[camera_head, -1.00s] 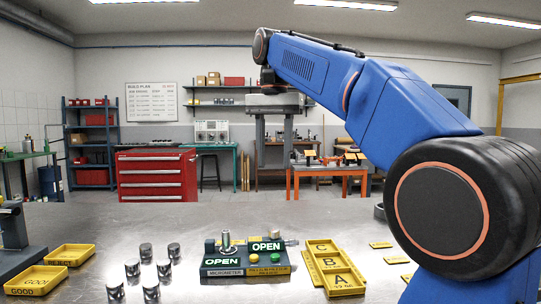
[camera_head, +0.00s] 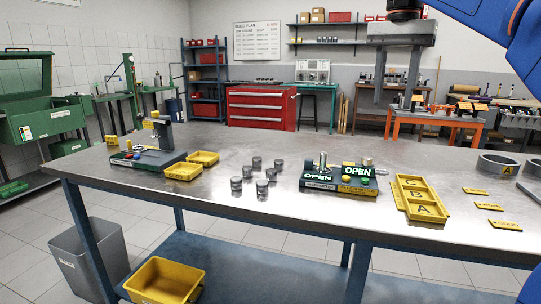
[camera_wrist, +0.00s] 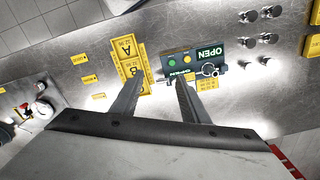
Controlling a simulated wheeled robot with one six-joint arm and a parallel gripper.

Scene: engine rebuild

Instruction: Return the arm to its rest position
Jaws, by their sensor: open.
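My gripper (camera_head: 394,100) hangs at the upper right of the head view, its two grey fingers apart and pointing down with nothing between them. My blue arm (camera_head: 480,25) enters from the upper right corner, partly cut off by the frame. In the wrist view the gripper (camera_wrist: 160,82) shows with spread fingers, high above the bench (camera_wrist: 210,22). In that view the fingers overlap the yellow A-B-C tray (camera_wrist: 128,47) and the OPEN gauge block (camera_wrist: 195,58), but they are well apart from them.
On the steel bench (camera_head: 220,212) stand several metal cylinders (camera_head: 262,188), the gauge block (camera_head: 340,182), the lettered tray (camera_head: 402,207) and two yellow trays (camera_head: 183,172). Rings (camera_head: 498,162) lie at the right. A grey bin (camera_head: 88,262) and yellow crate (camera_head: 165,281) sit below.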

